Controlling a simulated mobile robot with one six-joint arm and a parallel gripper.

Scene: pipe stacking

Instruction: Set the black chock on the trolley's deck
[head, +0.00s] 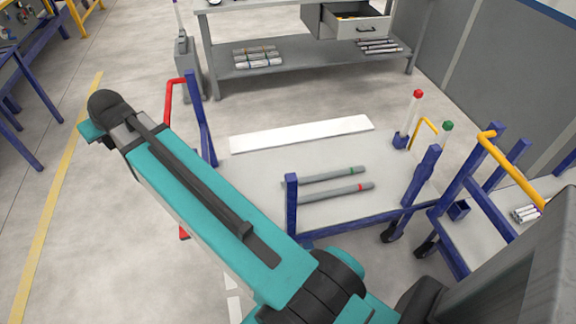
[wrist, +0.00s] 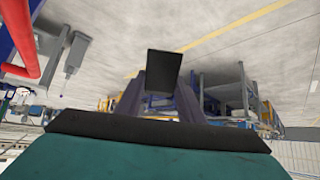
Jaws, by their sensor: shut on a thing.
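The black chock (wrist: 164,66) shows in the wrist view as a dark block between the tips of my gripper (wrist: 160,88). My gripper is shut on it. In the head view neither the chock nor the gripper can be made out; the far end of my arm is left of the trolley. The trolley's deck (head: 260,170) is a pale grey surface with blue posts, right of my arm in the head view. My arm hides part of its near left side.
Two grey pipes, one green-banded (head: 318,177) and one red-banded (head: 340,192), lie on the deck. A white strip (head: 300,134) lies along its far side. A red handle (head: 168,105) rises at its left end. A grey workbench (head: 300,55) stands behind.

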